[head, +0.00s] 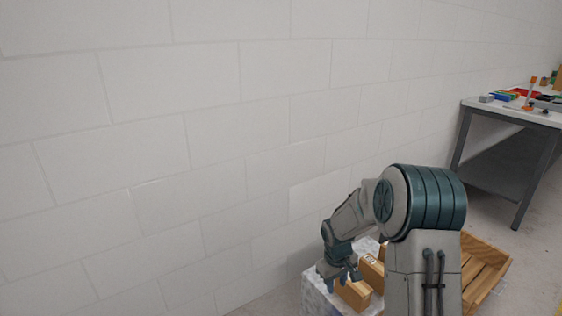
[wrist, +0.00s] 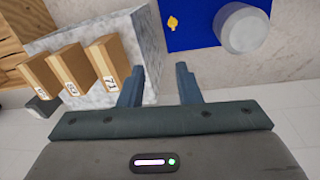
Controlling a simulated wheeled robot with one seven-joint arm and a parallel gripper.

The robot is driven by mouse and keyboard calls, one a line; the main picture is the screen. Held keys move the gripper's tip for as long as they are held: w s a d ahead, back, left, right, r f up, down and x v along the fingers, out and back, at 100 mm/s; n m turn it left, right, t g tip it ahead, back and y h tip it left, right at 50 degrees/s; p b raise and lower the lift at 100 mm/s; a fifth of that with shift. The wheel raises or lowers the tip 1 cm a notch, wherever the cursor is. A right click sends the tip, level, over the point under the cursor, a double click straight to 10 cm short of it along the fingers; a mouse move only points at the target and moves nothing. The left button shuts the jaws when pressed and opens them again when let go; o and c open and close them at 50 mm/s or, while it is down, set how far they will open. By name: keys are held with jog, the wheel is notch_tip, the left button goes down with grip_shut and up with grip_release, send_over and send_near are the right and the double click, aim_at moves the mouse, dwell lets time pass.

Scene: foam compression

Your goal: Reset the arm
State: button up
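My arm folds down at the lower right of the head view, ending in my gripper (head: 340,274) just over a pale stone-like block (head: 316,290). In the wrist view my gripper (wrist: 159,82) has its two fingers spread apart, with nothing between them. Several tan cartons with white number labels stand on the block (wrist: 148,45) to the left of the fingers; the nearest carton (wrist: 107,58) reads 71. In the head view a carton (head: 354,293) shows right beside the gripper, and my arm hides part of the block.
A wooden crate (head: 497,262) stands right of my arm. A workbench (head: 470,103) with colourful items is at the far right. In the wrist view a blue mat (wrist: 192,38) lies beyond the fingers, with a grey cylinder (wrist: 243,30) and a small yellow object (wrist: 172,23). A white block wall (head: 150,120) fills the left.

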jog(key=s+r+m+t+p, duration=0.1)
jog(key=s+r+p, duration=0.45)
jog(key=r, duration=0.75)
jog(key=s+r+m+p, duration=0.1)
jog(key=s+r+p, duration=0.45)
jog(key=r, duration=0.75)
jog(key=s+a+r+m+t+y+p, duration=0.1)
jog(key=s+r+m+p, duration=0.2)
jog(key=s+r+p, duration=0.7)
jog(key=s+r, duration=0.6)
jog(key=shift+r, duration=0.35)
